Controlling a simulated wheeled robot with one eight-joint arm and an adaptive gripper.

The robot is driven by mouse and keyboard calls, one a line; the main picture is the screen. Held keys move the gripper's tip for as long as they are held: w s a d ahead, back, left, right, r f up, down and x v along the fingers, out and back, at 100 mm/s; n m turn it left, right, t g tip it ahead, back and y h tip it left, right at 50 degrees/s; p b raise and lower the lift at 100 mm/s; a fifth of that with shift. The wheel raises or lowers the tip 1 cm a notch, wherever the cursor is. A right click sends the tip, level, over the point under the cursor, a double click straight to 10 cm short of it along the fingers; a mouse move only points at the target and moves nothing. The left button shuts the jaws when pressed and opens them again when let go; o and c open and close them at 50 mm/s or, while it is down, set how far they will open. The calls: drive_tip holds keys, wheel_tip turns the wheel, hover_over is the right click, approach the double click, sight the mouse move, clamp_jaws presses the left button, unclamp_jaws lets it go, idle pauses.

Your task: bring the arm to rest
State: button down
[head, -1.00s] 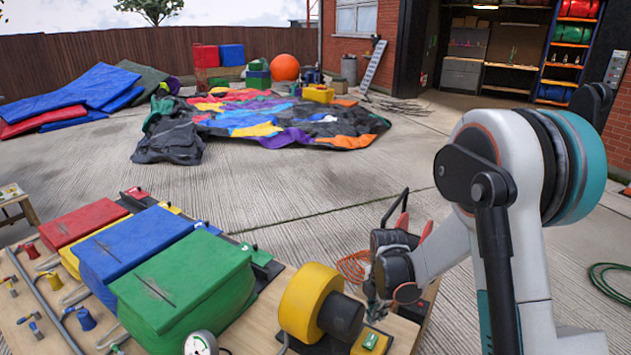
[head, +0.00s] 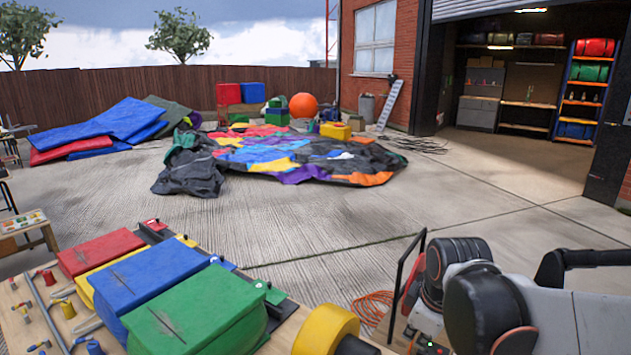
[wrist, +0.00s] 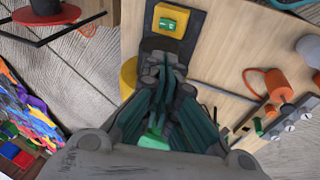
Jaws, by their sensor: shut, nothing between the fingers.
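My gripper (wrist: 165,75) shows in the wrist view with its dark fingers drawn together and nothing between them. It is over the wooden workbench (wrist: 215,50), close to a dark part beside a yellow block with a green switch (wrist: 172,20). Whether the fingers touch anything there, I cannot tell. In the head view my arm is folded low at the lower right, its links running off the right and bottom edges. I cannot make out the fingers in that view.
Red (head: 102,252), blue (head: 150,280) and green (head: 198,310) padded blocks stand on the bench. A yellow cylinder (head: 325,330) is close to my arm. Beyond lies open concrete (head: 330,225), with a collapsed colourful bouncy castle (head: 285,155). An orange coil (head: 372,308) lies beside the bench.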

drive_tip(key=s+r+m+t, duration=0.3)
drive_tip(key=s+r+m, duration=0.2)
drive_tip(key=s+m, duration=0.5)
drive_tip(key=shift+s, duration=1.4)
